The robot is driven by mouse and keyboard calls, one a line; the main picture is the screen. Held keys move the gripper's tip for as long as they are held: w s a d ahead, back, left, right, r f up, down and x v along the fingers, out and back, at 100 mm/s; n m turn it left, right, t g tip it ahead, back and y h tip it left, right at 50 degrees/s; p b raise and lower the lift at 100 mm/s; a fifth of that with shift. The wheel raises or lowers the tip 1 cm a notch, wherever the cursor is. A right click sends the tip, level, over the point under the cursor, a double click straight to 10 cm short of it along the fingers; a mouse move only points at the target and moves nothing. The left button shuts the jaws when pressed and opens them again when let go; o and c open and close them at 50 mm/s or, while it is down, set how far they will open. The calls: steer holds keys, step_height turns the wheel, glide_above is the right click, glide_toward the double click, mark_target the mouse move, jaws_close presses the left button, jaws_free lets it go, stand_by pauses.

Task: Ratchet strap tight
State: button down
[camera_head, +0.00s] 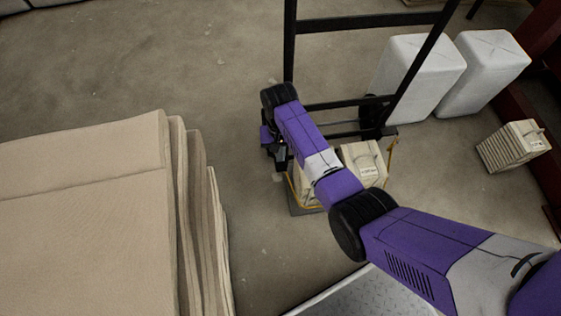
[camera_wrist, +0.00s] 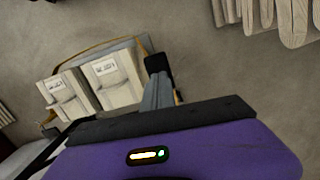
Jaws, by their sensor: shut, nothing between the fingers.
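A thin yellow-orange strap (camera_head: 392,160) runs loosely around beige boxes on a dark-framed cart. It also shows as a brown-yellow band (camera_wrist: 90,50) behind the boxes in the wrist view. Two beige boxes with labels stand side by side, the left one (camera_wrist: 72,97) and the right one (camera_wrist: 112,78); my arm partly hides them in the head view. My gripper (camera_wrist: 157,66) is shut and empty, its fingertips beside the right box near the strap. In the head view my arm reaches over the cart's left side. I cannot make out the ratchet.
The cart's black upright frame (camera_head: 289,45) rises behind the boxes. Stacked beige slabs (camera_head: 90,215) fill the left. Two white blocks (camera_head: 418,75) and a small beige crate (camera_head: 512,146) stand at the right. The concrete floor between slabs and cart is clear.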

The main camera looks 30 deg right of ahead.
steer(key=shift+f+b, duration=1.55)
steer(key=shift+f, duration=0.7)
steer(key=w, duration=0.1)
steer(key=w+d+r+b, duration=0.1)
steer(key=w, duration=0.1)
steer(key=shift+d, duration=0.1)
steer(key=shift+s+r, duration=0.1)
steer(key=r+p, duration=0.1)
steer(key=r, duration=0.1)
steer(key=r+p, duration=0.1)
steer(key=r, duration=0.2)
steer(key=r+p, duration=0.1)
steer(key=r, duration=0.1)
steer(key=shift+w+d+r, duration=0.15)
steer(key=shift+w+r, duration=0.25)
